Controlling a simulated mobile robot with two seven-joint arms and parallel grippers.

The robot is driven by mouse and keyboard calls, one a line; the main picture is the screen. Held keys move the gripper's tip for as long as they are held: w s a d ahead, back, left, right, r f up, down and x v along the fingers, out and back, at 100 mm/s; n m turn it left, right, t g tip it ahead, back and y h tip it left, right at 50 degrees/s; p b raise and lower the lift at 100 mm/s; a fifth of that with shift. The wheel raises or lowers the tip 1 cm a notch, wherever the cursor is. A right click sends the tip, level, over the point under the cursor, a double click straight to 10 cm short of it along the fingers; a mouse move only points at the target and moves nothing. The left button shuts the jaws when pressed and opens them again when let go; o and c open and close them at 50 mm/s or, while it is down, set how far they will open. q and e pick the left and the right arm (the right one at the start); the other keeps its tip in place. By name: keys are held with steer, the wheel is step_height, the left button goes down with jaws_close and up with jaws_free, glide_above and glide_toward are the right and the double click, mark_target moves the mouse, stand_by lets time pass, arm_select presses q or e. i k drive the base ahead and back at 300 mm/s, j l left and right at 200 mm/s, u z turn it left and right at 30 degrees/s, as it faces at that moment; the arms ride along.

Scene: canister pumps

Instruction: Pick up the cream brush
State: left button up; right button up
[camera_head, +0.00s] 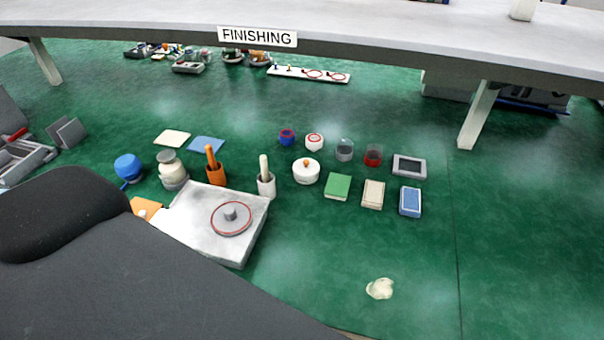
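The cream brush (264,168) stands upright in a small white holder (266,189), with its cream handle sticking up. Its lower end is hidden inside the holder. Just left of it, an orange brush (211,157) stands in an orange holder (216,177). Neither of my grippers shows in the head view, and nothing is touching the cream brush.
A grey tray (195,232) with a round disc lies in front of the brushes. A white lidded pot (306,171) and green (338,186), cream and blue blocks stand to the right. A large dark shape blocks the lower left. The FINISHING table (390,48) spans the back.

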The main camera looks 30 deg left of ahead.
mark_target(264, 166)
steer(key=k+j+z, duration=0.1)
steer(key=j+z, duration=0.15)
steer(key=j, duration=0.15)
steer(key=k+j+z, duration=0.25)
steer(key=k+j, duration=0.1)
steer(key=j, duration=0.2)
steer(key=k+j+z, duration=0.15)
steer(key=j, duration=0.15)
steer(key=k+j, duration=0.1)
steer(key=j, duration=0.2)
steer(key=k+j, duration=0.25)
steer(key=j, duration=0.15)
steer(key=k+j, duration=0.2)
steer(key=j, duration=0.2)
steer(key=z, duration=0.05)
